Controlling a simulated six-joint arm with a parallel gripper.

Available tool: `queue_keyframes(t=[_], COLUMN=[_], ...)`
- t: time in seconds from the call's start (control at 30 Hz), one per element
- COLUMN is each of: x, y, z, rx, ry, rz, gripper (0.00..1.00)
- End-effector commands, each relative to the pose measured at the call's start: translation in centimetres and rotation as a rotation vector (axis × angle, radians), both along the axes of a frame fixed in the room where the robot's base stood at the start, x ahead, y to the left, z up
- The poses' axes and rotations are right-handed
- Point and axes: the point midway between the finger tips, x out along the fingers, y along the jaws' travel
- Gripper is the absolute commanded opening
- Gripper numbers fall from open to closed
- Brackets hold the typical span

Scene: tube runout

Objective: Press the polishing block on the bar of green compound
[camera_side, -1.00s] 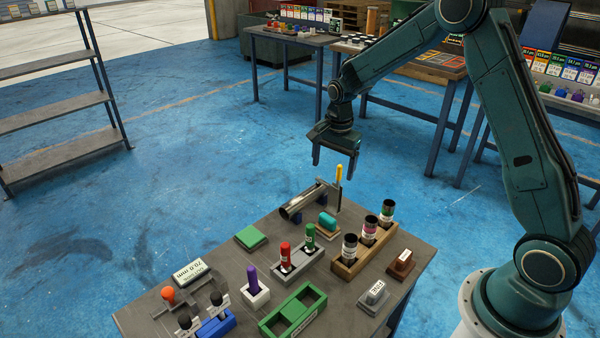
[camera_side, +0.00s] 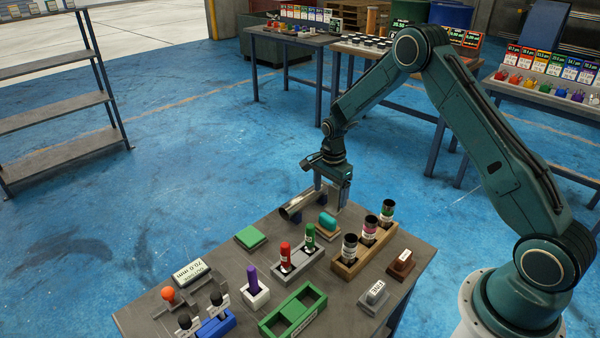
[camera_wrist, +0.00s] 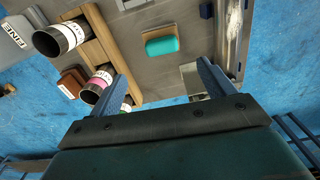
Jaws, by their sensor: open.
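A teal-green bar (camera_side: 328,221), apparently the compound, lies on a small wooden base right of the metal tube; it also shows in the wrist view (camera_wrist: 161,46). Which thing is the polishing block is unclear: a brown block with a white label (camera_side: 401,263) and a grey block labelled FINE (camera_side: 374,296) both stand at the table's right side. The brown one shows in the wrist view (camera_wrist: 72,82). My gripper (camera_side: 332,196) is open above the table's far edge, beyond the teal bar. In the wrist view its fingers (camera_wrist: 160,70) are apart with nothing held.
The metal tube (camera_side: 302,206) rests near my gripper. A wooden rack (camera_side: 352,266) holds upright cylinders. A grey rack (camera_side: 299,265), green tray (camera_side: 294,313), flat green block (camera_side: 250,237) and purple-handled piece (camera_side: 252,280) crowd the table (camera_side: 215,262).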

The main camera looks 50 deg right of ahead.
Motion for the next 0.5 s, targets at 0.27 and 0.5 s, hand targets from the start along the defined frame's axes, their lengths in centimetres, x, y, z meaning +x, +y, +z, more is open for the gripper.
queue_keyframes(t=[0.27, 0.5], x=[0.0, 0.0], y=[0.0, 0.0], z=[-4.1, -6.2], rx=[0.000, 0.000], ry=[0.001, -0.001], rz=[0.001, 0.001], gripper=[0.82, 0.82])
